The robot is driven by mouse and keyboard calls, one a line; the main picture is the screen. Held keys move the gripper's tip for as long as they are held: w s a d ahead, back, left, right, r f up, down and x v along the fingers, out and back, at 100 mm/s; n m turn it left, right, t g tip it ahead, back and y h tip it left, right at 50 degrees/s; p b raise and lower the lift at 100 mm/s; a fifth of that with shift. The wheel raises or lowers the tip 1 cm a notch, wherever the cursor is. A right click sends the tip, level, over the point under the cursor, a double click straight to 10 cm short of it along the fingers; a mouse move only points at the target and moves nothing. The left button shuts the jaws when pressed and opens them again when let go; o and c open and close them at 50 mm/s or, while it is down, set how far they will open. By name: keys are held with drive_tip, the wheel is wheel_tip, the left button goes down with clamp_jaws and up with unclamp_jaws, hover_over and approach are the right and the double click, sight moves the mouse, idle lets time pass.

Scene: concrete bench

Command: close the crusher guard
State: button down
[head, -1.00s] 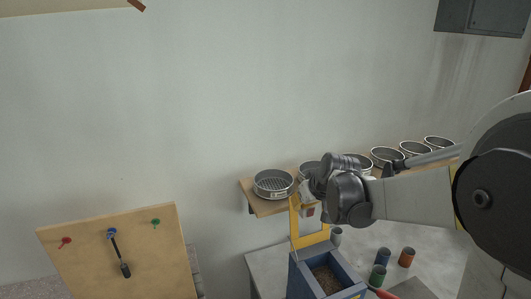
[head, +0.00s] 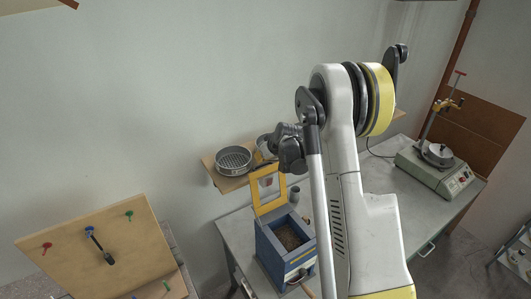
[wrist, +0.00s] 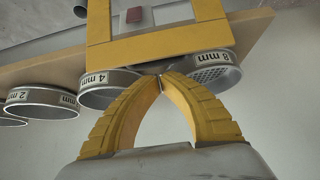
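The crusher (head: 271,254) is a blue box with an open top and brown grains inside. Its guard (head: 257,208), a yellow frame with a clear window, stands raised at the box's back edge, so the crusher is open. In the wrist view the guard (wrist: 160,45) crosses the top, just beyond my fingertips. My gripper (wrist: 160,79) has its two yellow fingers meeting at the tips, with nothing visible held. A small gap shows in the picture between tips and guard; I cannot tell whether they touch. In the head view my arm's wrist hides the gripper.
Sieves stand on a wooden shelf behind the guard, one (head: 233,160) at its left end. A pegboard (head: 75,243) with coloured hooks is at left. A machine with a grey base (head: 437,170) sits on the bench at right. A small grey cup (head: 295,194) stands behind the crusher.

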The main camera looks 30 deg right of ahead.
drive_tip(key=shift+x, duration=1.4)
drive_tip(key=shift+s, duration=0.2)
